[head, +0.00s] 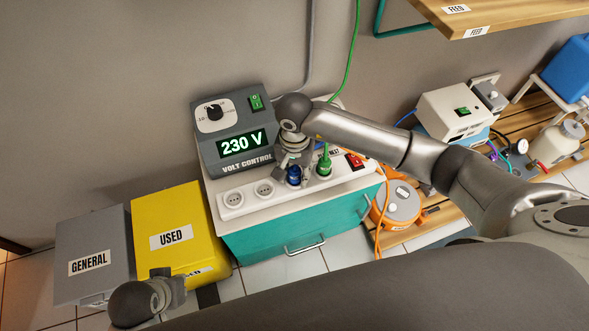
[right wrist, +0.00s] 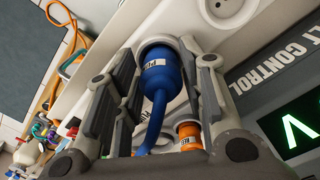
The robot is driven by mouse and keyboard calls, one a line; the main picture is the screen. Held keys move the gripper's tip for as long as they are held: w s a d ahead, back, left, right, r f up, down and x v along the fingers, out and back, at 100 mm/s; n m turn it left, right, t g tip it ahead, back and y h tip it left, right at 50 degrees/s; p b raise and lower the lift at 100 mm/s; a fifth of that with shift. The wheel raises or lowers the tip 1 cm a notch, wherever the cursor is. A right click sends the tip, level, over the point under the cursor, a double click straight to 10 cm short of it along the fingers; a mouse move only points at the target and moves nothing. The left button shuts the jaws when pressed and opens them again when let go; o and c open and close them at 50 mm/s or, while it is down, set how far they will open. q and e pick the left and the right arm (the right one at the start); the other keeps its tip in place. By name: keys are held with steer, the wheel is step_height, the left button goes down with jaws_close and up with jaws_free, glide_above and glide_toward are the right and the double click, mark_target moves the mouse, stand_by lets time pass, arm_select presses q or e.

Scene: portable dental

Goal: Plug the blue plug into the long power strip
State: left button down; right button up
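The long power strip (head: 279,198) is white and lies along the front of a white-topped cabinet. The blue plug (head: 293,176) stands at the strip, to the left of a green plug (head: 324,166). In the right wrist view the blue plug (right wrist: 160,72) sits in a round socket, its blue cable hanging towards the camera; how deep it sits I cannot tell. My right gripper (head: 294,163) reaches down over it, and its two fingers (right wrist: 157,65) close on the plug's sides. My left gripper (head: 172,291) shows partly at the bottom left, in front of the yellow bin; its fingers are unclear.
Two sockets at the strip's left end are empty. A red switch (head: 354,160) is at its right end. The grey volt control box (head: 235,130) reads 230 V behind the strip. An orange plug (right wrist: 190,136) is close by. A yellow bin (head: 172,218) stands left of the cabinet.

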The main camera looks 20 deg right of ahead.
steer(key=shift+o, duration=1.1)
steer(key=shift+r, duration=0.15)
